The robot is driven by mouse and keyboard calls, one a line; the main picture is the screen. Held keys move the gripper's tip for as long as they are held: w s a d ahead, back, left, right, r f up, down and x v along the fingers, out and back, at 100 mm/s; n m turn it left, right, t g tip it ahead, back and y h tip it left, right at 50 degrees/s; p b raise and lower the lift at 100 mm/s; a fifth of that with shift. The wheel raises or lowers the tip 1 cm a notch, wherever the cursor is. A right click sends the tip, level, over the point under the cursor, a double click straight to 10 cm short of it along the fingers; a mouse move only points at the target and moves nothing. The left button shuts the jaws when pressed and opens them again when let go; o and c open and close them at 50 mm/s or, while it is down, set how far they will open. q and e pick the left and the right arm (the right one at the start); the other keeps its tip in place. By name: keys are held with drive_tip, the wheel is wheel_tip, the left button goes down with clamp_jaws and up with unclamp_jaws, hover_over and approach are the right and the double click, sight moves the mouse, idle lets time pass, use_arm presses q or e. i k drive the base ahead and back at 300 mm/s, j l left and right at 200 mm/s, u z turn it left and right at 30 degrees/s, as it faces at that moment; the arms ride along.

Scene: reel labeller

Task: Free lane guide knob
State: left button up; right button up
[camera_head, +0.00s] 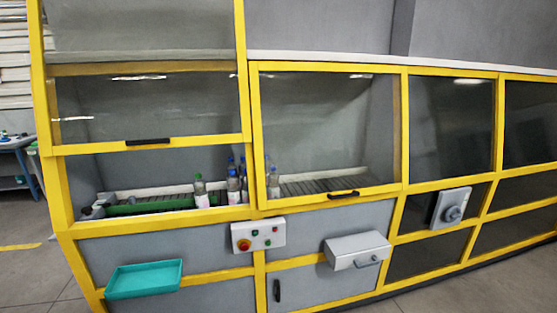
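Neither of my grippers is in view. A small dark grey rounded part (110,198), possibly the lane guide knob, sits at the left end of the conveyor inside the left bay; it is too small to tell its shape or setting. A green guide strip (150,207) runs along the conveyor beside it. Several bottles stand at the right of this bay, one with a green cap (200,192). The left bay's clear door (148,142) is raised, leaving an opening below its handle.
The middle bay's clear door (330,130) is down. A teal tray (145,279), a control box (258,235) with a red button, a grey drawer box (357,250) and a grey rotary switch (452,213) project from the front. Floor shows at left.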

sight(88, 210)
drive_tip(key=u, duration=1.4)
